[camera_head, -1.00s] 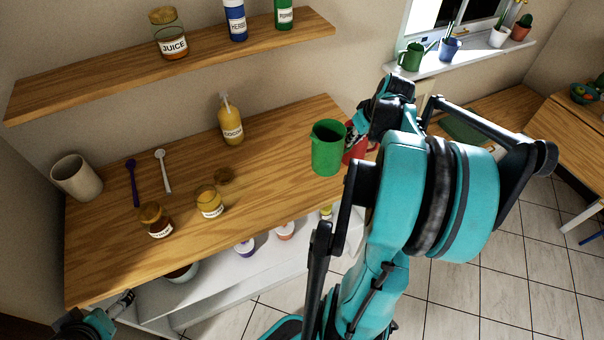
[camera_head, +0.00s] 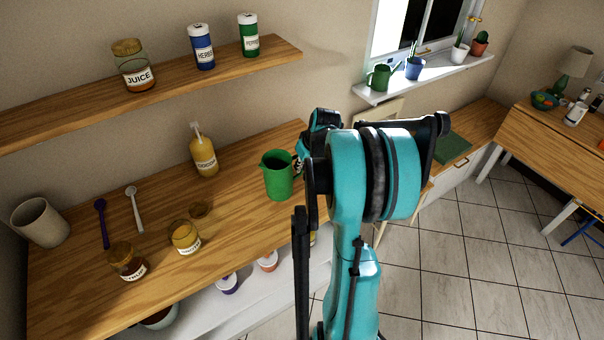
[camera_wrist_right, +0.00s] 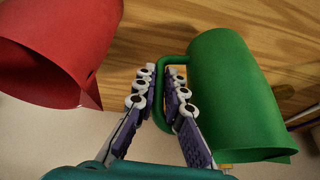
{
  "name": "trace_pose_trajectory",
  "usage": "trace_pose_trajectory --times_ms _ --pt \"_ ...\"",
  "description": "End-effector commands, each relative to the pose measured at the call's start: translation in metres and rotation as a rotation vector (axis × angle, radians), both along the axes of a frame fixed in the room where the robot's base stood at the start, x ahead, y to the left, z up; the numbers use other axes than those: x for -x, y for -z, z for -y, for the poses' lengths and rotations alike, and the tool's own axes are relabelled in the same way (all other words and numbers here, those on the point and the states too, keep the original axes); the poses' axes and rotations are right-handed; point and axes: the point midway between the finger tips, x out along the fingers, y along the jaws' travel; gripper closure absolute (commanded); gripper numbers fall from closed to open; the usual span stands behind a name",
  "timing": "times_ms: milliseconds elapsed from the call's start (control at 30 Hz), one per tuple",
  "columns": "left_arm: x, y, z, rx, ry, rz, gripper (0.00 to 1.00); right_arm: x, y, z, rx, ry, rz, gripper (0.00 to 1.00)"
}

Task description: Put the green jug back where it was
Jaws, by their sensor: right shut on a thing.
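The green jug (camera_head: 278,178) is upright at the right part of the wooden counter (camera_head: 110,275) in the head view. I cannot tell whether its base touches the counter. In the right wrist view the green jug (camera_wrist_right: 235,95) lies to the right of the fingers. My right gripper (camera_wrist_right: 163,88) is shut on the jug's handle, with the fingers on both sides of it. In the head view my right arm hides most of this gripper. A red vessel (camera_wrist_right: 60,45) is to the left of the fingers in the right wrist view. My left gripper is not in view.
A yellow pump bottle (camera_head: 204,158) stands left of the jug. Jars (camera_head: 185,238), two spoons and a beige cup (camera_head: 40,222) are farther left. A shelf (camera_head: 75,100) with containers hangs above. Another green vessel (camera_head: 379,78) stands on the windowsill.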

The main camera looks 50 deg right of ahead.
Motion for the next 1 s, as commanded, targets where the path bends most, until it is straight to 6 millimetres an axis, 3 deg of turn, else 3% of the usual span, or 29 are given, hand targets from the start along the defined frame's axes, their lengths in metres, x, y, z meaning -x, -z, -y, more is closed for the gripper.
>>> trace_pose_trajectory --times_ms 200,567,600,667,1000 --pt "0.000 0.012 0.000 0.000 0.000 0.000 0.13 0.000 0.031 0.000 0.000 0.001 0.001 1.00" --pt "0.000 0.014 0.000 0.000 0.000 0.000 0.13 0.000 0.034 0.000 0.000 0.001 0.000 1.00" --pt "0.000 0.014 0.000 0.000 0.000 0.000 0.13 0.000 0.035 0.000 0.000 0.000 0.000 0.87" --pt "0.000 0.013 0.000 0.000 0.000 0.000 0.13 0.000 0.034 0.000 0.000 0.000 0.000 0.72" --pt "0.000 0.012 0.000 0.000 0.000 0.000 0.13 0.001 0.032 0.000 0.000 0.000 0.000 0.69"
